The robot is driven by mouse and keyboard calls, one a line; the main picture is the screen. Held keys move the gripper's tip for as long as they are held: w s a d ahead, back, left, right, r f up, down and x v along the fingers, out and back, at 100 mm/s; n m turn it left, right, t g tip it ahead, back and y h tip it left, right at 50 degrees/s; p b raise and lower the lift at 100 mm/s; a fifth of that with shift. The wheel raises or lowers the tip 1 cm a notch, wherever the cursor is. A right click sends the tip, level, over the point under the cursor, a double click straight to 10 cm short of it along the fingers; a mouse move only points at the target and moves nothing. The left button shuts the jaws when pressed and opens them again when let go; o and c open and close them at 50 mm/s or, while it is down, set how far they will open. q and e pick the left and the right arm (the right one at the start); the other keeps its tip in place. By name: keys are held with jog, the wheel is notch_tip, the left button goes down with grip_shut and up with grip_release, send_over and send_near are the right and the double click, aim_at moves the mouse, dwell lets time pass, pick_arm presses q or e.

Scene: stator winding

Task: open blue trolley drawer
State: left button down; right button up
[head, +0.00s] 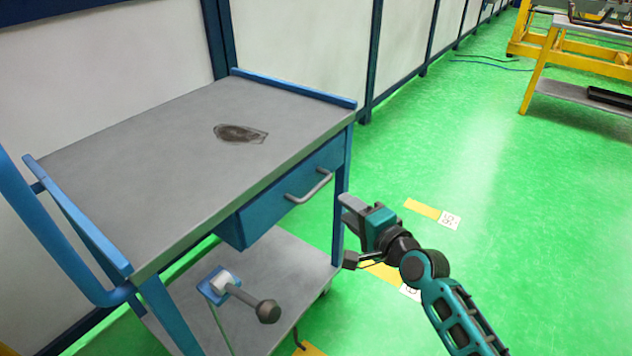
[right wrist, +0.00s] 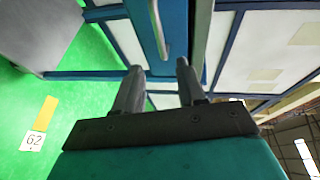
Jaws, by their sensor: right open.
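The blue trolley (head: 190,130) has a grey top and a blue drawer (head: 275,207) under its right end. The drawer looks shut, with a grey bar handle (head: 310,187) on its front. My right gripper (head: 348,232) is open and empty, to the right of the drawer front and apart from the handle. In the right wrist view, the drawer handle (right wrist: 158,28) shows ahead of my right gripper's spread fingertips (right wrist: 160,68), in line with the gap between them. The drawer front (right wrist: 175,30) lies behind it. My left gripper is not in view.
A dark flat patch or part (head: 240,134) lies on the trolley top. A blue and white item with a dark knob (head: 268,311) is at the lower shelf (head: 290,255). A yellow workbench (head: 550,55) stands at the back right.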

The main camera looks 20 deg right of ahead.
aim_at(319, 185)
jog(key=b+x, duration=0.3)
jog(key=x, duration=0.9)
jog(key=shift+w+a+b, duration=0.15)
jog(key=shift+b, duration=0.2)
jog(key=shift+c, duration=0.7)
grip_shut()
jog(key=shift+f, duration=0.1)
